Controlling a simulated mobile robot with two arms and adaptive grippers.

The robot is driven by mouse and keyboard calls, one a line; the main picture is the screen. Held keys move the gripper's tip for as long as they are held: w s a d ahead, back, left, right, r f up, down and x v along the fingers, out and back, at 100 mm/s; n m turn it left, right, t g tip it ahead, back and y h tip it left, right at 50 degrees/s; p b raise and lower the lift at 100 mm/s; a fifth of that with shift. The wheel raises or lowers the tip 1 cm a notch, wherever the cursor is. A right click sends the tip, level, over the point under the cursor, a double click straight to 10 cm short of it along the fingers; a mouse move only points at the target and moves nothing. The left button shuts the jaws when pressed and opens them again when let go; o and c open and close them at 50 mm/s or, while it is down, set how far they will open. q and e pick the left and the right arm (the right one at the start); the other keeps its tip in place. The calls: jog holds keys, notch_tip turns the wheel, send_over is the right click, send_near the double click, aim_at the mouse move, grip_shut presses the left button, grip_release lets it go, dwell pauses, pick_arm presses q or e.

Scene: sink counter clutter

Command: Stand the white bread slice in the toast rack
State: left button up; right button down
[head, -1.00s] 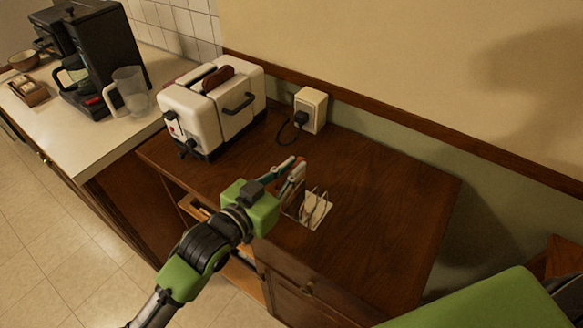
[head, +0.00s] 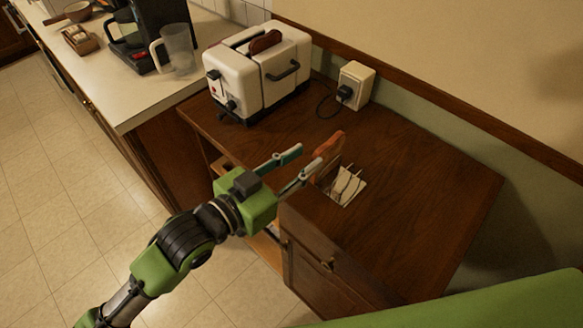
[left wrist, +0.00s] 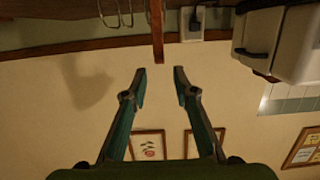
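A reddish-brown slice (head: 329,145), probably the bread slice though not white here, stands upright at the toaster-side end of the toast rack (head: 350,190). It shows edge-on in the left wrist view (left wrist: 157,35). I cannot tell whether its lower edge is in a slot; the near finger partly hides it. The rack has a pale base and wire loops, which also show in the left wrist view (left wrist: 103,14). My left gripper (head: 309,155) is open and empty, its fingertips just short of the slice, one either side of its line. My right gripper is not in view.
A white toaster (head: 232,78) with a dark brown slice (head: 265,42) in its top stands behind. A socket box (head: 356,86) with a plug is by the wall. The wooden counter (head: 430,200) is clear to the right. A clear jug (head: 178,48) stands on the pale counter.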

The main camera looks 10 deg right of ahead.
pick_arm(q)
jog(key=shift+v, duration=1.4)
jog(key=s+a+f+n+g+y, duration=0.1)
jog(key=s+a+f+n+y, duration=0.2)
jog(key=a+f+n+y, duration=0.75)
jog(key=s+a+f+m+g+y, duration=0.2)
jog(key=s+a+f+g, duration=0.4)
jog(key=s+a+f, duration=0.75)
notch_tip(320, 180, down, 25)
jog(key=s+a, duration=0.2)
jog(key=s+a+f+g, duration=0.2)
jog(key=s+a+f, duration=0.1)
jog(key=s+f, duration=1.3)
jog(key=shift+s, duration=0.6)
